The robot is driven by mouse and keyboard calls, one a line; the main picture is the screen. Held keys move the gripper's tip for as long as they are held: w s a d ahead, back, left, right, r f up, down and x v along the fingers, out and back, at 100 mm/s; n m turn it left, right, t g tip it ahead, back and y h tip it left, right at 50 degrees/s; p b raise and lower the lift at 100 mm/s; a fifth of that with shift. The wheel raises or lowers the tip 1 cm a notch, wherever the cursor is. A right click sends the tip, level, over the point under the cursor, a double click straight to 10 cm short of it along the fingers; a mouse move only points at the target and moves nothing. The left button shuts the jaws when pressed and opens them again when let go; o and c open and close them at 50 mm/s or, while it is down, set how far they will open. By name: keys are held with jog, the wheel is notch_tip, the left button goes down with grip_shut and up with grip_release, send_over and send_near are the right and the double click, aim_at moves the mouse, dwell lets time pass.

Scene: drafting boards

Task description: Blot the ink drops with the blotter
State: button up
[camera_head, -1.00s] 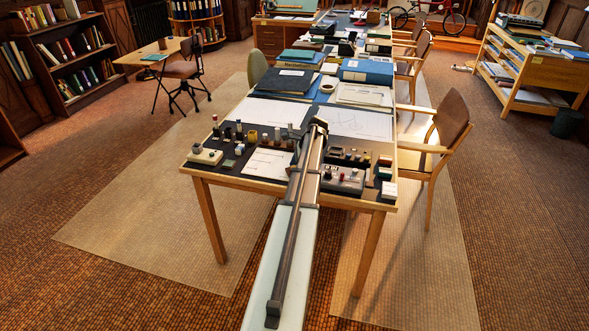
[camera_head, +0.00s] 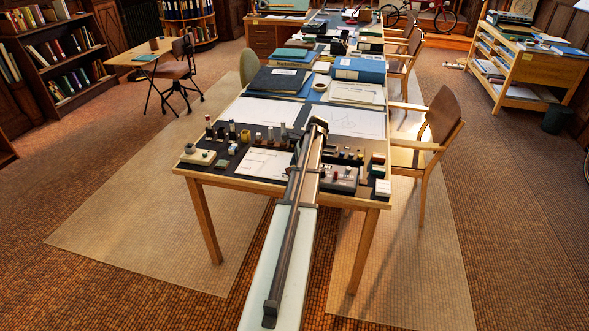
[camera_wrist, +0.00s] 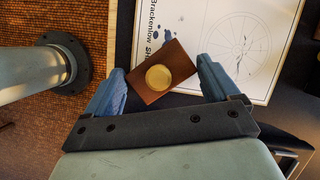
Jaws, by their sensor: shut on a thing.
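The blotter (camera_wrist: 150,88) is a brown wooden block with a round brass knob, seen in the wrist view. My gripper (camera_wrist: 161,76) is shut on it, with one blue finger at each side and the block turned at an angle between them. Dark ink drops (camera_wrist: 153,35) lie on the white sheet (camera_wrist: 200,60), just beyond the blotter's far edge in that view. The sheet carries printed lettering and a round diagram. I cannot tell the blotter's height above the sheet.
The table (camera_head: 235,185) has a dark top. Several small bottles and blocks (camera_head: 245,135) stand left of and behind the sheet. A grey box (camera_head: 340,178) and small items stand right of my arm. Large drawings, books and a blue box file (camera_head: 358,69) lie farther back.

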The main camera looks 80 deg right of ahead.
jog(key=shift+w, duration=0.1)
jog(key=shift+w, duration=2.9)
jog(key=shift+s, duration=0.25)
jog(key=shift+s, duration=2.75)
jog(key=shift+w, duration=0.15)
jog(key=shift+w, duration=2.85)
jog(key=shift+s, duration=0.2)
